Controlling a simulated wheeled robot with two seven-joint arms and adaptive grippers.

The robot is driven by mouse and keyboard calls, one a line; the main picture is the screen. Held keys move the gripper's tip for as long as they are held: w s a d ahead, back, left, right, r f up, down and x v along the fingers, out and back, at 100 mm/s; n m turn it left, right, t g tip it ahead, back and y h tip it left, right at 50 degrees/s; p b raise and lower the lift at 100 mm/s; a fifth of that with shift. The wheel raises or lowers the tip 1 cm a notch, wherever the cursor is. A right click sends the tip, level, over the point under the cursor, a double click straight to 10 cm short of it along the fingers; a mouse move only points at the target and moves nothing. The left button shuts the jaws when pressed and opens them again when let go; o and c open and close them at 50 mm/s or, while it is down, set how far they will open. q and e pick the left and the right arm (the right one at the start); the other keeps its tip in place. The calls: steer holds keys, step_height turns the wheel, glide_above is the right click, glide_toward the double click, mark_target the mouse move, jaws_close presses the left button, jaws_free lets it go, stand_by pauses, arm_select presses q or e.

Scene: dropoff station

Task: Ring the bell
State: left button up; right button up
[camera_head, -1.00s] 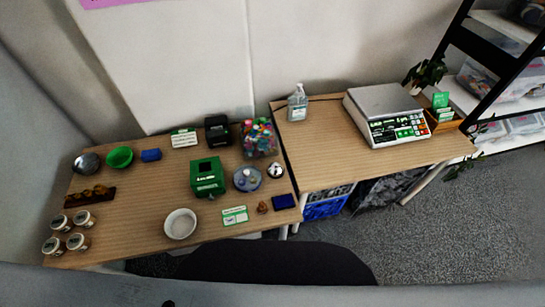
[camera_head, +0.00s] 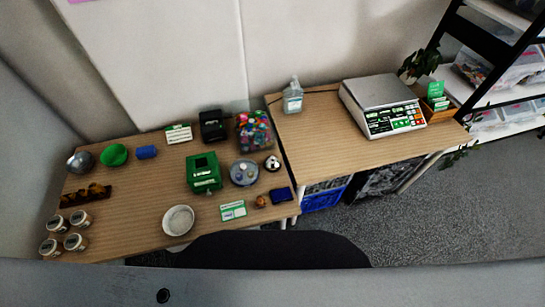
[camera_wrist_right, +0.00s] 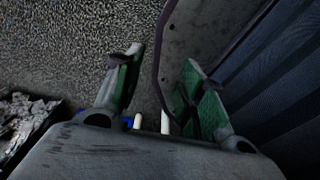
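A small silver bell (camera_head: 272,163) stands on the left wooden table (camera_head: 120,208), near its right edge. It is just right of a round dish (camera_head: 244,172) and above a dark blue pad (camera_head: 281,195) in the head view. My right gripper (camera_wrist_right: 162,75) shows in the right wrist view with its two green-padded fingers spread apart and nothing between them. It points toward grey carpet, and the bell is not in that view. My left gripper is not in view.
A clear jar of colourful items (camera_head: 254,132), a green box (camera_head: 204,172) and a white bowl (camera_head: 178,220) stand near the bell. A scale (camera_head: 382,105) and a bottle (camera_head: 293,97) are on the right table. A dark chair back (camera_head: 270,250) stands in front of the left table.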

steer(key=shift+a, duration=0.4)
jaws_close()
steer(key=shift+w+d, duration=0.1)
steer(key=shift+d, duration=0.3)
steer(key=shift+a, duration=0.15)
stand_by(0.3)
